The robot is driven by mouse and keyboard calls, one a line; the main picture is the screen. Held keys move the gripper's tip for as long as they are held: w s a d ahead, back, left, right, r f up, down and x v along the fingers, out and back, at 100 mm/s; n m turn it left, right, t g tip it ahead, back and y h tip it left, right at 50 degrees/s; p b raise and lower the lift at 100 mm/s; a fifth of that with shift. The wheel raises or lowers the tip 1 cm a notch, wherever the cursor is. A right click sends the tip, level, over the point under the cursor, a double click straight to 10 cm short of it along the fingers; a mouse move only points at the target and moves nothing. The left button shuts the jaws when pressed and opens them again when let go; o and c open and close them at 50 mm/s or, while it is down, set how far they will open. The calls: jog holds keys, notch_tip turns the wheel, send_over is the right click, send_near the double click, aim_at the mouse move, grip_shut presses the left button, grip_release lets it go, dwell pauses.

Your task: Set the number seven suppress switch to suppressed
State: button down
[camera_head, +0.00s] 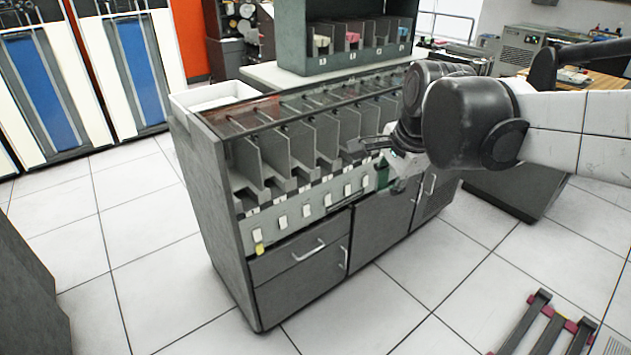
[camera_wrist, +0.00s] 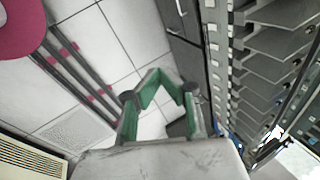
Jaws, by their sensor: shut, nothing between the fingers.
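A row of small white switches (camera_head: 326,201) runs along the light panel (camera_head: 269,234) under the pockets of the grey card machine. I cannot read their numbers, so I cannot tell which is seven. A yellow piece (camera_head: 259,248) sits at the row's left end. My gripper (camera_head: 382,180) is at the right of the visible switches, in front of the panel, and my arm hides what lies behind. In the wrist view my gripper (camera_wrist: 157,74) shows green fingers that meet at the tips, with nothing held. The panel (camera_wrist: 212,50) with its switches is to their right, apart from the fingertips.
Drawers and doors with handles (camera_head: 309,250) are below the panel. Grey pocket dividers (camera_head: 283,165) stand above it. A dark rack with pink parts (camera_head: 548,325) is on the floor at lower right. The tiled floor (camera_head: 410,270) in front of the machine is clear.

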jog(key=w+a+f+m+g+b, duration=0.2)
jog(key=w+a+f+m+b, duration=0.2)
jog(key=w+a+f+m, duration=0.55)
jog(key=m+g+b, duration=0.1)
jog(key=m+b, duration=0.1)
jog(key=m, duration=0.4)
send_near(307, 211)
jog(key=shift+s+d+r+h, duration=0.3)
jog(key=shift+s+d+r, duration=0.1)
jog(key=shift+s, duration=0.1)
jog(key=shift+f, duration=0.1)
jog(key=f+b, duration=0.1)
jog(key=f, duration=0.2)
jog(key=f+b, duration=0.1)
jog(key=f, duration=0.2)
jog(key=w+f+b, duration=0.1)
jog(key=f, duration=0.2)
jog(key=shift+a+f, duration=0.35)
